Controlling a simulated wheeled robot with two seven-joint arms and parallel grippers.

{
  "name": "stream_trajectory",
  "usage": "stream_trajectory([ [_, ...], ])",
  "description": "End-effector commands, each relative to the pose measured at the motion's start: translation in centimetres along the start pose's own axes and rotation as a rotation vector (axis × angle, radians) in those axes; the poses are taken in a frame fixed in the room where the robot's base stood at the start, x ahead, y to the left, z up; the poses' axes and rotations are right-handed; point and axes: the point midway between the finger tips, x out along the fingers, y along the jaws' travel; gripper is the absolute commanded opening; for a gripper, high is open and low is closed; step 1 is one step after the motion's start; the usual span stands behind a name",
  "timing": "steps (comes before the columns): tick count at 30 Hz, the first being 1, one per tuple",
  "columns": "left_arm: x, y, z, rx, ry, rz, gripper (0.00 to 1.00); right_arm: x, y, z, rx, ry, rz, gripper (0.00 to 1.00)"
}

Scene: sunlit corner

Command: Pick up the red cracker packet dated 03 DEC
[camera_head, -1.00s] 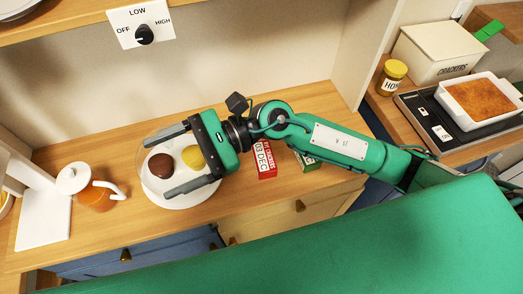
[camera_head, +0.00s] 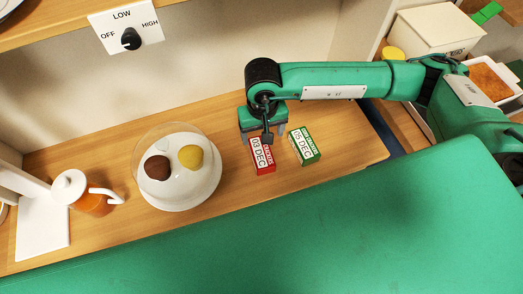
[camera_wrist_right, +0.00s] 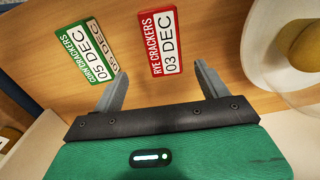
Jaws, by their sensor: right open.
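The red rye cracker packet (camera_head: 262,158) lies on the wooden counter and reads 03 DEC. It also shows in the right wrist view (camera_wrist_right: 168,42). My right gripper (camera_head: 264,138) is open at the back end of this packet, partly hiding it in the head view. In the right wrist view the two fingers (camera_wrist_right: 160,82) are spread apart, with the red packet ahead between their lines and nothing held. A green corn cracker packet (camera_head: 304,146) lies to the right; in the right wrist view it reads 05 DEC (camera_wrist_right: 90,52). My left gripper is not in view.
A clear dome over a white plate (camera_head: 182,200) with a brown and a yellow item stands left of the packets. An orange jug (camera_head: 95,201) with a white lid stands farther left. A dial panel (camera_head: 127,28) is above. Bare counter lies behind the dome.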

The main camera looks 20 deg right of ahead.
Motion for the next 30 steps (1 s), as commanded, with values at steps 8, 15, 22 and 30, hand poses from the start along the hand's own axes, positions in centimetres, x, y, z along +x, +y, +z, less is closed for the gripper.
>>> stream_trajectory([
  [8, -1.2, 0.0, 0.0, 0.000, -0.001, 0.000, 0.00, 3.4, -0.1, 0.1, 0.001, -0.002, -0.001, 0.76],
  [15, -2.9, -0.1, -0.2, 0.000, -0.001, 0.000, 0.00, 5.0, -0.3, 0.7, 0.000, -0.005, -0.001, 0.76],
  [22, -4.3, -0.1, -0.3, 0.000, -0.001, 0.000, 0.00, 8.0, -0.6, 0.9, 0.002, -0.004, -0.002, 0.76],
  [30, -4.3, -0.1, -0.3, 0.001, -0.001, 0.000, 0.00, 8.8, -0.5, 0.9, 0.000, -0.001, -0.002, 0.76],
])
